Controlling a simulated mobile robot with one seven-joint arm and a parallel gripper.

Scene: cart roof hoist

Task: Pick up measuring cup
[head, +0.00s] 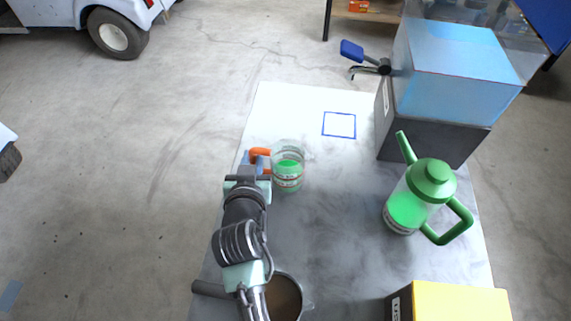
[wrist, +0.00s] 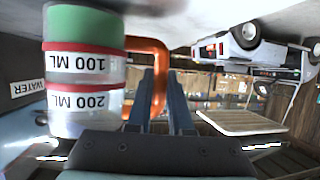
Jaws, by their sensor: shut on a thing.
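The measuring cup (head: 288,172) is clear, with green liquid in it, red-edged bands and an orange handle (head: 259,153). It is over the left part of the table in the head view. My gripper (head: 256,162) is at the cup's left side, shut on the orange handle. In the wrist view the picture is upside down; the cup (wrist: 85,75) shows 100 ML and 200 ML labels, and the gripper fingers (wrist: 160,100) are at the handle (wrist: 158,58). I cannot tell whether the cup's base touches the table.
The table (head: 325,215) bears a blue square outline (head: 339,125), a green-lidded jug (head: 410,208) with green liquid, a dispenser (head: 455,80) with a blue-handled tap (head: 352,50), a yellow box (head: 455,302) and a brown-filled pot (head: 286,296). The table between cup and jug is clear.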

